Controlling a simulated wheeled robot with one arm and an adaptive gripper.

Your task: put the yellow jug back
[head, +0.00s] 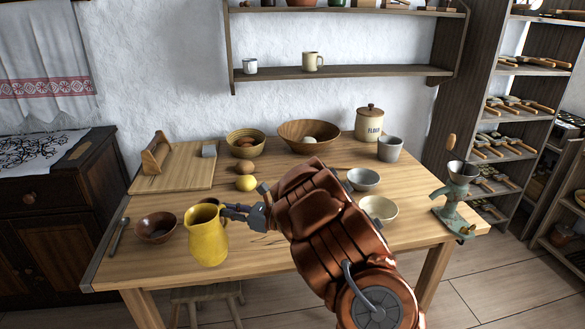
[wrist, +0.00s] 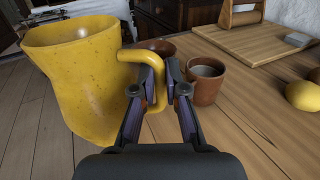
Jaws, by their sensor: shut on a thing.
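The yellow jug (head: 207,240) is near the front left of the wooden table (head: 270,251), roughly upright. In the wrist view the jug (wrist: 78,85) fills the left side, its open mouth facing up. My gripper (head: 231,212) comes from the right and is shut on the jug's handle. In the wrist view my gripper's fingers (wrist: 158,82) close around the handle from both sides. I cannot tell whether the jug's base touches the table.
A brown bowl (head: 156,228) sits just left of the jug. A brown cup (wrist: 206,82) stands close beyond my fingers. A cutting board (head: 175,165), yellow fruit (head: 246,183) and bowls stand further back. The wall shelf (head: 340,73) holds two mugs with free room beside them.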

